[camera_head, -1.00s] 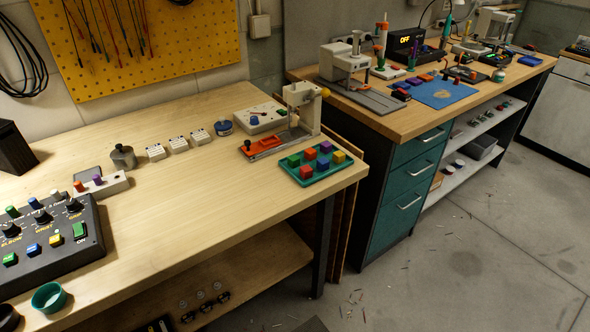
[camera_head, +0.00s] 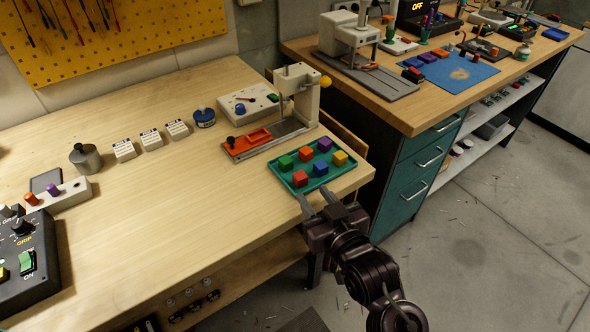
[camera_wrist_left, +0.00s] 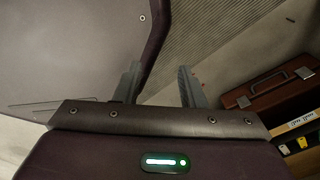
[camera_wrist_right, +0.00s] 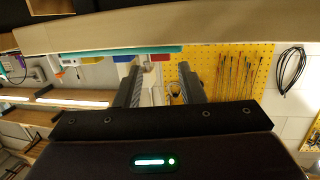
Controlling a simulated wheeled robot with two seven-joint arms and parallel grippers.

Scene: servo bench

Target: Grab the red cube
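Two red cubes sit in the teal tray (camera_head: 335,182) near the table's right edge: a front one (camera_head: 300,178) and a back one (camera_head: 305,154). Green (camera_head: 286,162), purple (camera_head: 324,145), blue (camera_head: 320,168) and yellow (camera_head: 340,158) cubes share the tray. My right gripper (camera_head: 314,195) is open and empty at the tray's front edge, short of the front red cube. In the right wrist view a red cube (camera_wrist_right: 160,57) shows beyond and between the open fingers (camera_wrist_right: 157,75). My left gripper (camera_wrist_left: 158,75) is open and empty, outside the head view.
An orange fixture and white press (camera_head: 298,92) stand behind the tray. A control box (camera_head: 28,262) is at the far left. The middle of the wooden table (camera_head: 190,210) is clear. A second bench (camera_head: 420,115) stands to the right. A brown case (camera_wrist_left: 268,90) shows in the left wrist view.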

